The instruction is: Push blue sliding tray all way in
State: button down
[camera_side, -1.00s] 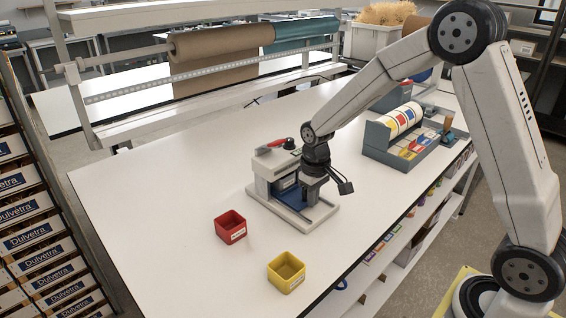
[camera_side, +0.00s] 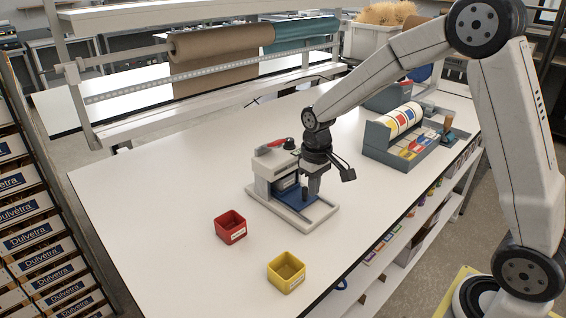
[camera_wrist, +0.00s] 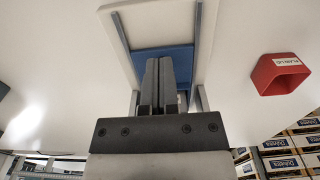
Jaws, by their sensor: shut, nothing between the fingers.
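The blue sliding tray (camera_side: 290,201) lies in the light-grey press-like fixture (camera_side: 320,214). Part of the tray shows outside the housing, between the base's side rails. In the wrist view, the tray (camera_wrist: 182,52) is a blue plate between two grey rails, partly hidden by my fingers. My gripper (camera_side: 304,197) is shut and empty, pointing down over the tray area. Its fingers (camera_wrist: 160,62) stand side by side in front of the blue plate in the wrist view. I cannot tell whether the fingertips touch the tray.
A red bin (camera_side: 230,227) and a yellow bin (camera_side: 286,272) stand on the white table in front of the fixture. A grey rack with coloured cards (camera_side: 405,135) stands to the right. The table left of the fixture is clear.

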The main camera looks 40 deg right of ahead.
jog(key=shift+r, duration=1.8)
jog(key=s+a+f+t, duration=0.1)
jog(key=s, duration=0.3)
jog(key=s+a+f, duration=0.1)
jog(key=s+f, duration=0.1)
jog(key=s, duration=0.3)
jog(key=s+a+f+t, duration=0.1)
jog(key=s, duration=0.4)
jog(key=shift+s+a+f+t, duration=0.2)
jog(key=shift+f+t, duration=0.1)
jog(key=shift+f, duration=0.1)
